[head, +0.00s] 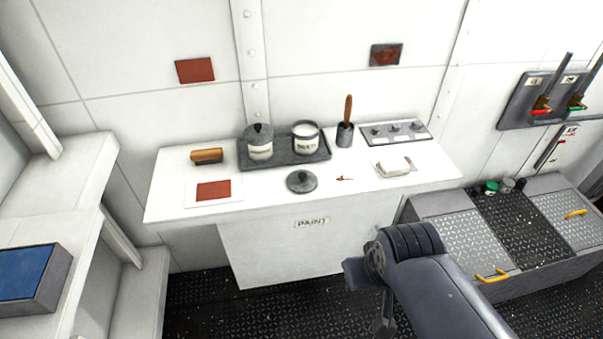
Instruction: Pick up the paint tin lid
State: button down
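A dark grey round lid with a knob (301,181) lies on the white counter, in front of the tray. An open paint tin (306,145) with pale contents and a label stands on the dark tray (285,161). To its left, a second labelled tin (260,149) stands on the same tray with a similar knobbed lid (258,133) on it. My arm reaches in from the lower right, well short of the lid and apart from it. Dark parts at its end show by the lower edge, but I cannot make out the gripper's fingers or their opening.
On the white counter (165,190) are a wooden-backed brush (207,156), a red sample card (213,190), a pot with a wooden handle (345,134), a knobbed panel (394,132), and a pale block on a sheet (393,167). A small red-tipped item (345,178) lies right of the loose lid.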

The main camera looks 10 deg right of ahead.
aim_at(299, 181)
jog(key=i+j+u, duration=0.1)
jog(key=i+j, duration=0.65)
jog(key=j, duration=0.1)
